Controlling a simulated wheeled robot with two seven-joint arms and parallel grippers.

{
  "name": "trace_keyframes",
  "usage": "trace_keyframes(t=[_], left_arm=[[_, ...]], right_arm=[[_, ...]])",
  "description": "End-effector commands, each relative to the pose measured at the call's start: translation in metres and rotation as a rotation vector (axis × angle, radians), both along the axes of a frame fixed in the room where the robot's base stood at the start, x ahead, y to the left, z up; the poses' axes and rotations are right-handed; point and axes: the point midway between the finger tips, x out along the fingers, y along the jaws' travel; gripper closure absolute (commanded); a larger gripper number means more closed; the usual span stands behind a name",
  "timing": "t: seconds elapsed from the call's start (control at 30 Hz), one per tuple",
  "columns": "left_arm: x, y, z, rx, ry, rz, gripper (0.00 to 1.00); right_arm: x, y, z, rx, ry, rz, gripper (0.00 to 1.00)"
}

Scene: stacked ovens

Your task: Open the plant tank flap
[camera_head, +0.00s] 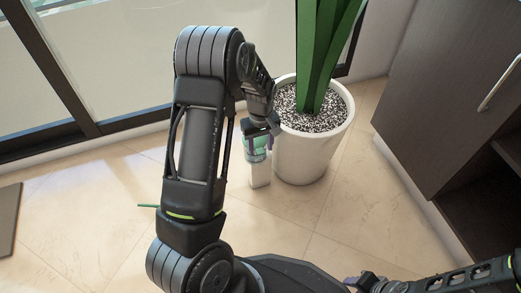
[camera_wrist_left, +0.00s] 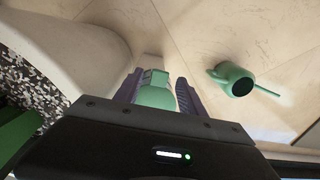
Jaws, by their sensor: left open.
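The plant tank (camera_head: 260,176) is a slim white box with a green upper part, upright on the floor against the white plant pot. My left gripper (camera_head: 260,141) is open above its top and partly hides it in the head view. In the left wrist view, the green rounded top (camera_wrist_left: 154,96) of the tank lies between my two purple fingers. I cannot tell whether a finger touches it, or whether the flap is raised. My right gripper (camera_head: 362,283) is low at the bottom right of the head view, away from the tank; its jaws are unclear.
The white pot (camera_head: 313,160) with pebbles and a green plant (camera_head: 322,60) stands right beside the tank. A green watering can (camera_wrist_left: 236,78) is on the floor nearby. A dark cabinet (camera_head: 445,90) stands at right, window frames at left.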

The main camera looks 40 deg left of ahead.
Motion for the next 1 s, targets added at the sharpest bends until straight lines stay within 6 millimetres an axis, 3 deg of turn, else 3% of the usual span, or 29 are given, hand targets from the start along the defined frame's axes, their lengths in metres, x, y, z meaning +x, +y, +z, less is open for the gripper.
trace_keyframes(t=[0.37, 0.9, 1.0], left_arm=[[0.0004, -0.0001, -0.0075, 0.000, -0.001, 0.000, 0.53], [0.0002, -0.0002, -0.0074, -0.001, -0.001, 0.000, 0.97], [0.0002, -0.0003, -0.0074, -0.001, -0.001, 0.000, 1.00]], right_arm=[[0.0012, 0.0002, -0.0032, -0.001, -0.003, -0.001, 0.64], [0.0011, 0.0001, -0.0031, -0.001, -0.003, -0.001, 0.64], [0.0010, 0.0000, -0.0032, -0.001, -0.003, -0.001, 0.64]])
